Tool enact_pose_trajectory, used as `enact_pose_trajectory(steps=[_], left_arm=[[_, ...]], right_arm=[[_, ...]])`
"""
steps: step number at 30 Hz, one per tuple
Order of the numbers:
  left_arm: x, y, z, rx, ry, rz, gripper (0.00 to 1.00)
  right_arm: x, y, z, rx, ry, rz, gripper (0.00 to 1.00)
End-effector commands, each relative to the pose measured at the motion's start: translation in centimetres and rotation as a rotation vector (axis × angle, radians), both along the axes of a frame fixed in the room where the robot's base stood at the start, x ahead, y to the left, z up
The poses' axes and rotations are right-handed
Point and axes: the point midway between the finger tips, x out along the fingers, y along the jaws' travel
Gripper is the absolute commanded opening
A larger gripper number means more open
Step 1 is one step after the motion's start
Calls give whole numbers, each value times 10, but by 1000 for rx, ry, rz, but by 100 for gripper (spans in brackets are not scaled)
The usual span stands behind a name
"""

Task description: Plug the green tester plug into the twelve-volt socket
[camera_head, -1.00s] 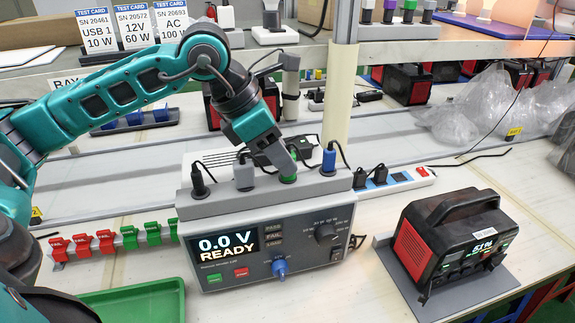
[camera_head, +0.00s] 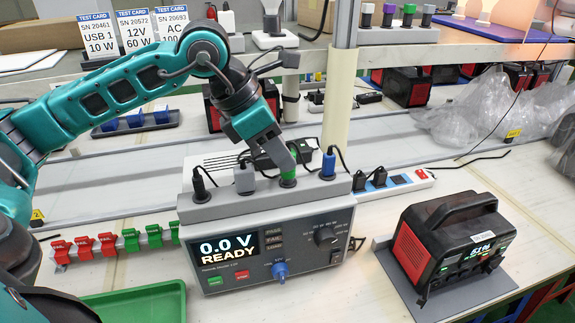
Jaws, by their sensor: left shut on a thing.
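My left gripper (camera_head: 286,164) reaches in from the upper left. It is shut on the green tester plug (camera_head: 288,178), which stands at the top rear of the grey tester box (camera_head: 203,213), between a grey plug (camera_head: 244,178) and a blue plug (camera_head: 328,164). I cannot tell whether the green plug is still seated in its holder. The black and red power station (camera_head: 447,243) stands on a grey plate at the right, its sockets facing front. The twelve-volt socket is too small to pick out. My right gripper is out of view.
Red and green clips (camera_head: 107,245) and a green tray (camera_head: 140,303) are at left. Bench between tester and power station is clear.

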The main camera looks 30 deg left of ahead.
Motion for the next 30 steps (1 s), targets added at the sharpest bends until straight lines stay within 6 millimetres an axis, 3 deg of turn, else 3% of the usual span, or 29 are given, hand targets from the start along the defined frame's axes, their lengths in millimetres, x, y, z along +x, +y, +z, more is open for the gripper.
enact_pose_trajectory(steps=[30], left_arm=[[0, 0, 48, -2, -1, 0, 0]], right_arm=[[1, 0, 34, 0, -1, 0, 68]])
